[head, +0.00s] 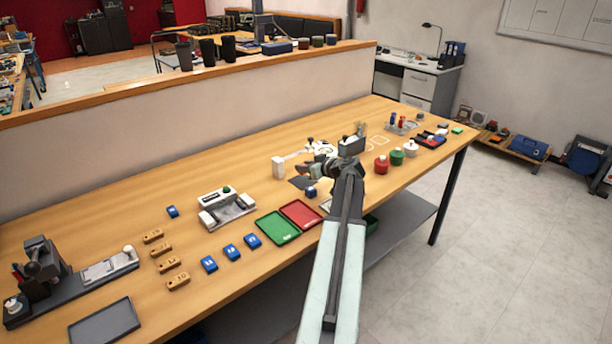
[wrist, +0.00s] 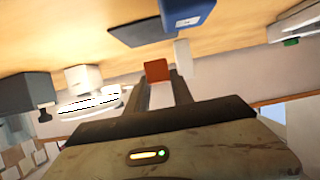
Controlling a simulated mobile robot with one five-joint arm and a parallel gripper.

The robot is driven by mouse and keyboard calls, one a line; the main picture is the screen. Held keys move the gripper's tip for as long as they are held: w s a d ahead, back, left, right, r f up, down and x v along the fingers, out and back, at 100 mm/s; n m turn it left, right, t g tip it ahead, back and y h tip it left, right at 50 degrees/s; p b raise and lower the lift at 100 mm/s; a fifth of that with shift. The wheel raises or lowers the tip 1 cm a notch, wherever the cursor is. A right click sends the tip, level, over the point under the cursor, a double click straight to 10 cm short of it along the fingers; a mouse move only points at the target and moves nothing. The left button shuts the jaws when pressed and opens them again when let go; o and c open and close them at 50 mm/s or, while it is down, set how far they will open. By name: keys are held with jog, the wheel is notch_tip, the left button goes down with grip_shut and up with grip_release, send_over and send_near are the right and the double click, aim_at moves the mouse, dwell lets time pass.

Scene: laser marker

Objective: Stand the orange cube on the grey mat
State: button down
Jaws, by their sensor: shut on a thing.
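The orange cube (wrist: 157,70) sits between the fingertips of my gripper (wrist: 160,84) in the wrist view, and the jaws are shut on it. In the head view my gripper (head: 311,171) is above the far half of the bench, with a small reddish patch at its tip. The grey mat (wrist: 135,36) lies flat on the bench, beyond the cube in the wrist view. In the head view the mat (head: 300,183) is just below and left of my gripper, partly hidden. The cube appears raised and apart from the mat.
A blue block (head: 311,192) stands beside the mat; it also shows in the wrist view (wrist: 190,12). A white block (head: 278,167) stands to the left. Red (head: 301,213) and green (head: 278,228) trays lie nearer. Red, green and white jars (head: 397,157) stand to the right.

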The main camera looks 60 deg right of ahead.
aim_at(305, 183)
notch_tip(305, 183, down, 4)
jog(key=b, duration=0.3)
jog(key=shift+b, duration=0.3)
jog(key=shift+r, duration=0.3)
jog(key=shift+f, duration=0.2)
jog(key=c, duration=1.1)
grip_release()
jog(key=shift+r, duration=0.1)
jog(key=shift+s+r+p, duration=0.15)
jog(key=shift+r+p, duration=0.15)
jog(key=shift+p, duration=0.15)
jog(key=p+v, duration=0.4)
jog(key=v, duration=0.7)
jog(key=shift+a, duration=0.15)
jog(key=shift+s+a, duration=0.1)
jog(key=shift+s, duration=0.25)
